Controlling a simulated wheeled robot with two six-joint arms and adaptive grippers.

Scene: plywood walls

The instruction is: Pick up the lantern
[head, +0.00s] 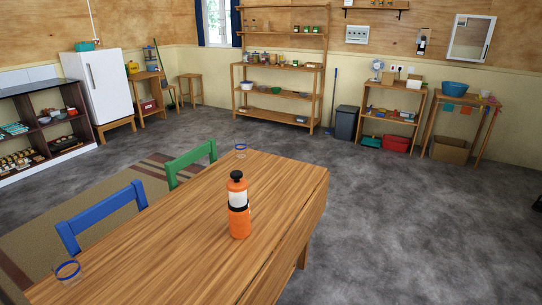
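An orange, upright, bottle-shaped thing (239,218) stands on the wooden table (180,230). It has a pale band in its upper part, a black ring below that and a black knob on top. It is the only thing in view that could be the lantern, though its shape is also like a flask. Nothing touches it but the table top. Neither of my grippers can be made out in the head view.
Clear blue-rimmed glasses stand at the table's near left (68,272) and far end (241,151). A blue chair (102,212) and a green chair (190,160) line its left side. Grey floor (410,230) is open to the right. A small dark shape cuts the right edge.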

